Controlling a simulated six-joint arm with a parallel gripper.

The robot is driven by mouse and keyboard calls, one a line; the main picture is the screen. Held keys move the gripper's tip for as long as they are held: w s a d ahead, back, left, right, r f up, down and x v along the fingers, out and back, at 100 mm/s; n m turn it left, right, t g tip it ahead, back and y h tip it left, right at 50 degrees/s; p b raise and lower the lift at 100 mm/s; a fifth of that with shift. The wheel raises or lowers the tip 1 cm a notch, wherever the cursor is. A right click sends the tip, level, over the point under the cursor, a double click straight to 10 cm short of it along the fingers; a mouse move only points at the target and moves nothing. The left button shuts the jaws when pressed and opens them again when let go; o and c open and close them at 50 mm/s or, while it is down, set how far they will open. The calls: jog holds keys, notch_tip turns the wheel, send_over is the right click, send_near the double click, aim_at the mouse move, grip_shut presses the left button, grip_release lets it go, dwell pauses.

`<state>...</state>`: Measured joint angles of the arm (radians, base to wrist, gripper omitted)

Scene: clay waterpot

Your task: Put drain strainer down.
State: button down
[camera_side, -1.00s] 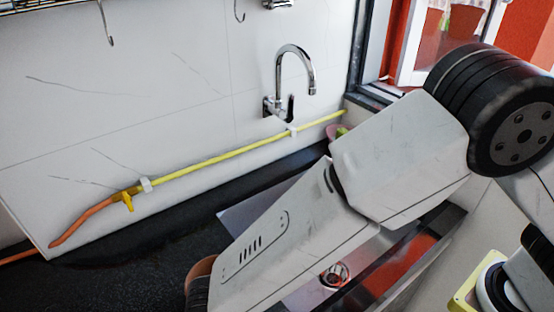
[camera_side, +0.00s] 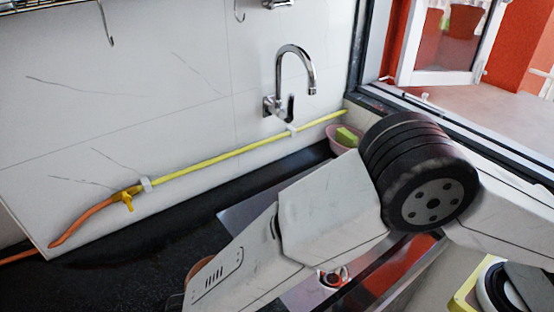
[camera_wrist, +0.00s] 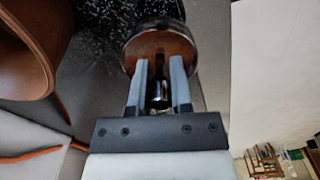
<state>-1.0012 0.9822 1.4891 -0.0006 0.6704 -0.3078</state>
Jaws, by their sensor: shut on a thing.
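The drain strainer (camera_wrist: 160,42) shows in the wrist view as a round, brownish disc with a dark rim and a dark stem. My gripper (camera_wrist: 160,68) is shut on its stem, with one pale finger on each side, and the disc lies beyond the fingertips. In the side view my arm hides the gripper and the strainer. The sink (camera_side: 300,293) shows in part under my arm, with a small round ring (camera_side: 334,277) that may be its drain. I cannot tell how high the strainer is above any surface.
A brown clay pot (camera_wrist: 25,55) stands left of the gripper in the wrist view; its edge (camera_side: 198,266) shows in the side view. A pink bowl (camera_side: 340,146) with a green sponge is in the back corner. The faucet (camera_side: 296,75) and yellow hose (camera_side: 225,155) line the wall.

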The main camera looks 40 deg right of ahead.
jog(key=shift+f, duration=1.35)
jog(key=shift+f, duration=0.25)
jog(key=c, duration=0.5)
grip_release()
jog(key=shift+c, duration=0.2)
notch_tip(320, 180, up, 12)
jog(key=shift+r, duration=0.25)
jog(key=shift+d, duration=0.1)
